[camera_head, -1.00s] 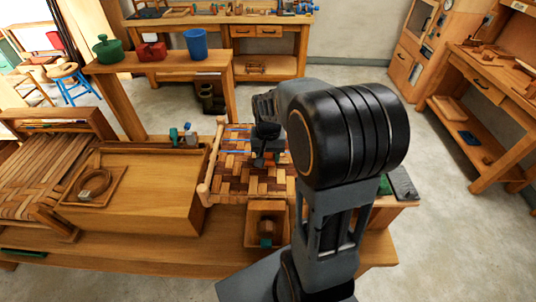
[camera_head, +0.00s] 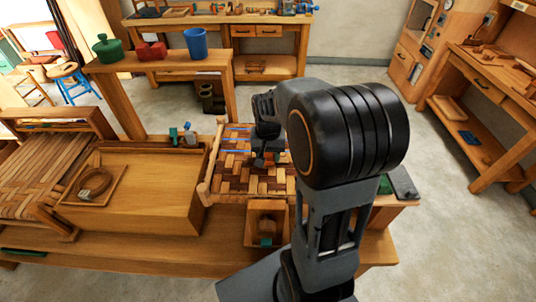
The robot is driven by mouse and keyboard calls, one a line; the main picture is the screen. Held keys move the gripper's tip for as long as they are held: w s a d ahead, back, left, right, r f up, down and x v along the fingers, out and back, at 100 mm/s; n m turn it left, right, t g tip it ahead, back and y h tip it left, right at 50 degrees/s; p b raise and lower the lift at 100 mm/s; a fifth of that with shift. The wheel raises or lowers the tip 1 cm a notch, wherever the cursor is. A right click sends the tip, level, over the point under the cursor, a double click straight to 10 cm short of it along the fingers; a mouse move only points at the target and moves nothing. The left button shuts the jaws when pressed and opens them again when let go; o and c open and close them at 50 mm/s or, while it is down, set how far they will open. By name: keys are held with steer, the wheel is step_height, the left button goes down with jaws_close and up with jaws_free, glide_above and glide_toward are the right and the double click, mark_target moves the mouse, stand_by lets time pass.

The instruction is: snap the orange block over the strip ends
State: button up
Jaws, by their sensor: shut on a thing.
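The woven bark seat (camera_head: 238,178) lies in its wooden frame at the middle of the bench, with dark and light strips crossing. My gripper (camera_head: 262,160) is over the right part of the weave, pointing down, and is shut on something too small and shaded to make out. I cannot make out the orange block for certain, nor the strip ends. My arm hides the right side of the seat.
A wooden box (camera_head: 267,210) stands in front of the seat. A board with a coiled strip (camera_head: 93,184) lies to the left on a large wooden block (camera_head: 150,212). Small teal and grey items (camera_head: 186,133) stand behind that block. A dark flat piece (camera_head: 403,183) lies right of my arm.

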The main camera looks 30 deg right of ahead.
steer(key=o, duration=1)
steer(key=shift+f, duration=0.1)
steer(key=shift+c, duration=0.2)
steer(key=o, duration=0.4)
steer(key=shift+s, duration=0.1)
steer(key=shift+r+p, duration=0.35)
steer(key=shift+r, duration=0.05)
steer(key=shift+r+p, duration=2.45)
steer(key=shift+r, duration=0.75)
steer(key=shift+c, duration=0.2)
